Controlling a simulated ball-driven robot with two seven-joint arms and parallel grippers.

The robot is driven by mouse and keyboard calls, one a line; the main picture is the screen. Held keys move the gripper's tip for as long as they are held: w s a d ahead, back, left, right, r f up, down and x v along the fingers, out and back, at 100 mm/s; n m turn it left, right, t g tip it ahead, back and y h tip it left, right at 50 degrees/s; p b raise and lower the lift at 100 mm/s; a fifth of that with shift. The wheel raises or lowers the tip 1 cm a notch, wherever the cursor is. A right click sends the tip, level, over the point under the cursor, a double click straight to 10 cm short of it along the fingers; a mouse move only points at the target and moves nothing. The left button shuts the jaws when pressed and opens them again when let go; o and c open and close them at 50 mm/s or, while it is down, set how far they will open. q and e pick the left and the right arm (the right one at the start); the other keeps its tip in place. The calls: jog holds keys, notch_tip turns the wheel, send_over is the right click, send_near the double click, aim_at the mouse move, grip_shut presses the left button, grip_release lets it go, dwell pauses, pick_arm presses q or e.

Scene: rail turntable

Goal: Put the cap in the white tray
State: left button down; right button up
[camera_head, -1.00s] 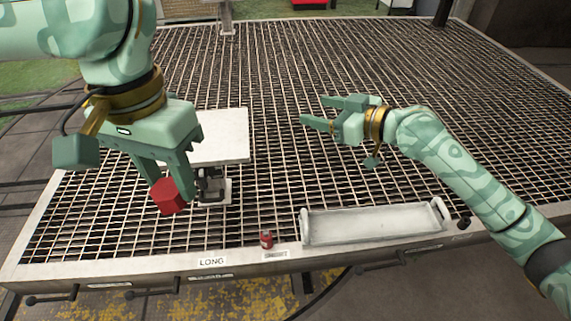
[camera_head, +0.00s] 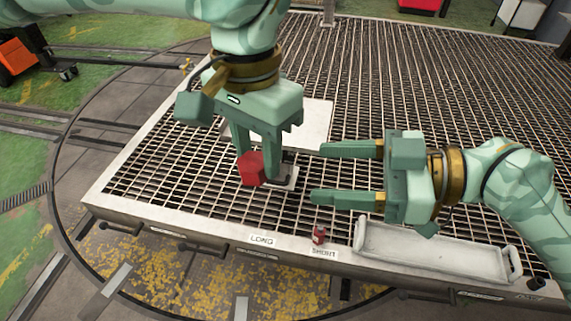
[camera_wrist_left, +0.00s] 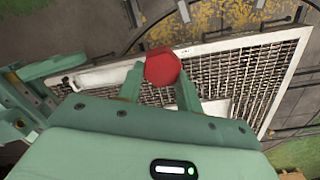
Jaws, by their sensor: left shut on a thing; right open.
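My left gripper (camera_head: 258,172) is shut on the cap, a red block with a hexagonal face (camera_head: 250,168), and holds it above the grating. The cap also shows between the fingertips in the left wrist view (camera_wrist_left: 163,67). The white tray (camera_head: 435,247), long and shallow with a handle at each end, lies empty along the table's front edge, right of the held cap. My right gripper (camera_head: 320,172) is open and empty, its fingers pointing left toward the cap, a little apart from it.
A small red item (camera_head: 319,234) stands by the "SHORT" label (camera_head: 323,253), left of the tray. A "LONG" label (camera_head: 262,240) is on the front rim. A white plate (camera_head: 312,122) stands behind my left gripper, with a small fixture beneath. Grating behind the tray is mostly clear.

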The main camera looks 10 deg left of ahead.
jog(key=a+f, duration=0.1)
jog(key=a, duration=0.7)
jog(key=shift+f, duration=0.3)
jog(key=c, duration=1.1)
pick_arm(q)
jog(key=c, duration=0.9)
grip_release()
jog(key=shift+s, duration=0.1)
pick_arm(e)
jog(key=shift+o, duration=0.2)
jog(key=shift+w, duration=0.15)
pick_arm(q)
jog(key=shift+o, duration=0.2)
